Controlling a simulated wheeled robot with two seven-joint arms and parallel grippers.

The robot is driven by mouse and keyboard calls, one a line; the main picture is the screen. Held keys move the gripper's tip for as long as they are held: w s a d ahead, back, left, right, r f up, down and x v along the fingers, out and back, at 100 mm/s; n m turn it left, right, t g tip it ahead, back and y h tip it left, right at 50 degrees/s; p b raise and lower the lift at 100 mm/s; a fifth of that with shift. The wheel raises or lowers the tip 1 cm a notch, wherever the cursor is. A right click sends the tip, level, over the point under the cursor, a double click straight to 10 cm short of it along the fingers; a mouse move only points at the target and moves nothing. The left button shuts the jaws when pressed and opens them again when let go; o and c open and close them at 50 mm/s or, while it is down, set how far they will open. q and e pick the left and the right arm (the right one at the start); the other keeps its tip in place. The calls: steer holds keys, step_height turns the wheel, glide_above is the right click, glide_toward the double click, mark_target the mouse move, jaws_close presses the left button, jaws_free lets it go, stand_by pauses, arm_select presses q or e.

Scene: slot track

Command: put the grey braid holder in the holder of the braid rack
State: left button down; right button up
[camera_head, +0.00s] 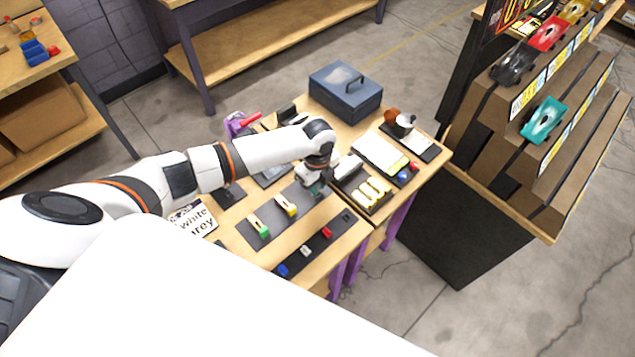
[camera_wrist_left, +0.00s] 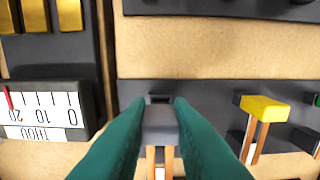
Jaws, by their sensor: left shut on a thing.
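My left gripper (camera_wrist_left: 160,104) is shut on the grey braid holder (camera_wrist_left: 159,122) in the left wrist view. The holder is a grey block with copper-coloured strips below it, partly hidden by my teal fingers. It is over a dark grey board (camera_wrist_left: 208,100), near a small dark slot; whether it touches the board I cannot tell. A yellow-topped holder (camera_wrist_left: 265,108) with similar strips stands to its right. In the head view my left gripper (camera_head: 316,188) is at the far end of the grey board (camera_head: 270,215), past the yellow (camera_head: 287,206) and green (camera_head: 259,227) holders. My right gripper is not in view.
A dark strip (camera_head: 292,262) with blue, white and red pieces lies along the near table edge. A tray with yellow blocks (camera_head: 375,190) and a gauge marked in thou (camera_wrist_left: 42,112) are close beside the gripper. A blue-grey box (camera_head: 345,92) stands at the back.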

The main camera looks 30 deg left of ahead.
arm_select(q)
steer(key=shift+f+b, duration=0.7)
steer(key=shift+f, duration=0.3)
steer(key=c, duration=1.2)
jaws_free()
steer(key=shift+c, duration=0.2)
step_height(320, 180, up, 12)
steer(key=shift+b, duration=0.75)
